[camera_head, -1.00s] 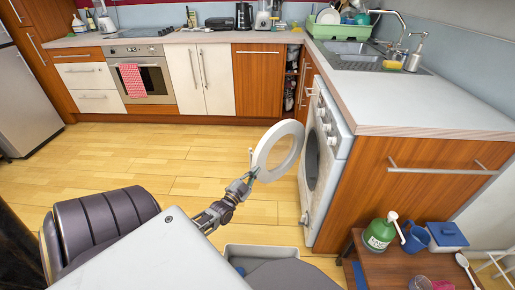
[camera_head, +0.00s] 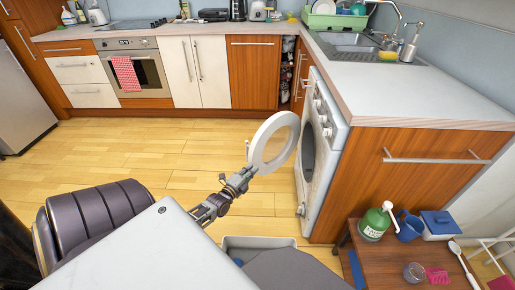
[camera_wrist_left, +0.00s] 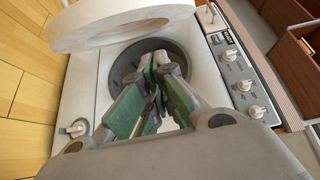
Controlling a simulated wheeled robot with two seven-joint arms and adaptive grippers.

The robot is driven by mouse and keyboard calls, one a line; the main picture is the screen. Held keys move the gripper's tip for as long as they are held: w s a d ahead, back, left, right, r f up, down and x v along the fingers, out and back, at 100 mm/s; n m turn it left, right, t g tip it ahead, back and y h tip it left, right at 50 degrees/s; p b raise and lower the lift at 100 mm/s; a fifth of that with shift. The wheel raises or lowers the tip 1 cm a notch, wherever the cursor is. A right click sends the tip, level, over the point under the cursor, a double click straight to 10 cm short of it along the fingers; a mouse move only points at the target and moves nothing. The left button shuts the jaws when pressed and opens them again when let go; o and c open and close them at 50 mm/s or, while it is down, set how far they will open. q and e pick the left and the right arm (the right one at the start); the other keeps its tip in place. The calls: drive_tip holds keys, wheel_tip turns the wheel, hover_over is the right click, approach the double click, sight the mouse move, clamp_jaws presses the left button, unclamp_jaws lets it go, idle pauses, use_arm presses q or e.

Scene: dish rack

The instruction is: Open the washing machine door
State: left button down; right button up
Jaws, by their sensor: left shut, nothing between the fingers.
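The washing machine (camera_head: 327,160) stands under the counter's right run, its front facing left. Its door (camera_head: 291,125), a white ring, stands swung out from the front, and the round opening shows behind it. My left gripper (camera_head: 248,171) is at the door's lower left edge in the head view. In the left wrist view, the left gripper (camera_wrist_left: 158,72) is shut and empty, pointing toward the dark drum opening (camera_wrist_left: 128,66). The door (camera_wrist_left: 100,25) lies above and left of the fingers there. I cannot tell whether they touch it. My right gripper is not visible.
Knobs (camera_wrist_left: 244,85) line the machine's panel. A low brown table (camera_head: 385,262) holds a green bottle (camera_head: 374,224) and a blue jug (camera_head: 410,228) at right. A grey bin (camera_head: 258,242) stands below the gripper. The wooden floor (camera_head: 180,150) left of the door is clear.

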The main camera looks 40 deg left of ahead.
sight(257, 152)
use_arm(q)
drive_tip(key=shift+w, duration=0.1)
idle(0.4)
drive_tip(key=w+a+b, duration=0.1)
drive_tip(key=w+b, duration=0.1)
drive_tip(key=w, duration=0.1)
drive_tip(key=w+a+b, duration=0.2)
drive_tip(key=w, duration=0.1)
drive_tip(key=w+a+b, duration=0.2)
drive_tip(key=w, duration=0.2)
drive_tip(key=shift+a, duration=0.2)
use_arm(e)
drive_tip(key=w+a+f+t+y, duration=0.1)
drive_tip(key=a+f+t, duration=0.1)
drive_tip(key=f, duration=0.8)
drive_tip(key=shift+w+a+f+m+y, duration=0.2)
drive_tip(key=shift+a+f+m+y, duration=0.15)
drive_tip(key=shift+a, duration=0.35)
use_arm(q)
drive_tip(key=shift+a, duration=0.15)
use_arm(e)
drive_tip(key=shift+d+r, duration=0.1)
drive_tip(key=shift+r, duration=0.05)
